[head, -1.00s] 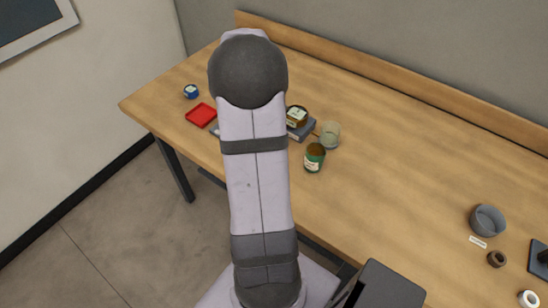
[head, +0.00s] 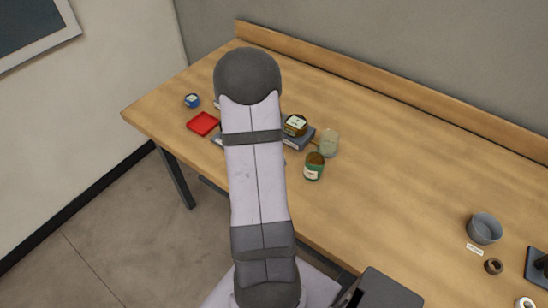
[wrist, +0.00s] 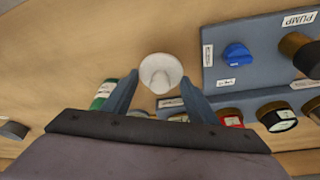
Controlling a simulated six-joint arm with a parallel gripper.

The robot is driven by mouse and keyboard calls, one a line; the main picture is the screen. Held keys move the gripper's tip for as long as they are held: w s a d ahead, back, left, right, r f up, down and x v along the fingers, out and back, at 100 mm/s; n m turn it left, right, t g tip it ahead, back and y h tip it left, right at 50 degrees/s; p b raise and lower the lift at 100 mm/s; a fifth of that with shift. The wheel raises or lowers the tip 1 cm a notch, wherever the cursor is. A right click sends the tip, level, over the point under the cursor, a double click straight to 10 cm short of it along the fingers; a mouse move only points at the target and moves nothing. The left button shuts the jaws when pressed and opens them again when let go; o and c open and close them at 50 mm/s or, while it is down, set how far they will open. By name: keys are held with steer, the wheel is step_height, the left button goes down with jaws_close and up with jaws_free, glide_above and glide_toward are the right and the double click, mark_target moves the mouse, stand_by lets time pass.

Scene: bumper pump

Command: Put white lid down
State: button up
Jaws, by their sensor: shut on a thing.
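The white lid (wrist: 160,73) is round with a raised middle. In the wrist view it sits at the tips of my gripper (wrist: 159,100), over bare wooden table. My gripper is shut on it, with the blue-grey fingers on either side. How far the lid is above the table I cannot tell. In the head view my own arm hides the gripper and the lid.
A grey panel marked PUMP (wrist: 263,70) with a blue knob (wrist: 237,54) lies right of the lid. A green jar (wrist: 104,90) is close left. The head view shows a red tray (head: 203,123), a glass jar (head: 329,143) and a grey bowl (head: 485,228). The table's middle is clear.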

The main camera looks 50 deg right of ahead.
steer(key=shift+f+p, duration=0.3)
steer(key=shift+f, duration=1.3)
steer(key=shift+f+b, duration=0.2)
steer(key=shift+b, duration=0.1)
steer(key=o, duration=1)
steer(key=shift+r, duration=0.2)
steer(key=shift+w+r, duration=0.1)
steer(key=shift+r, duration=0.35)
steer(key=b+v, duration=0.2)
steer(key=v, duration=0.9)
steer(key=shift+a, duration=0.15)
steer(key=shift+a, duration=0.1)
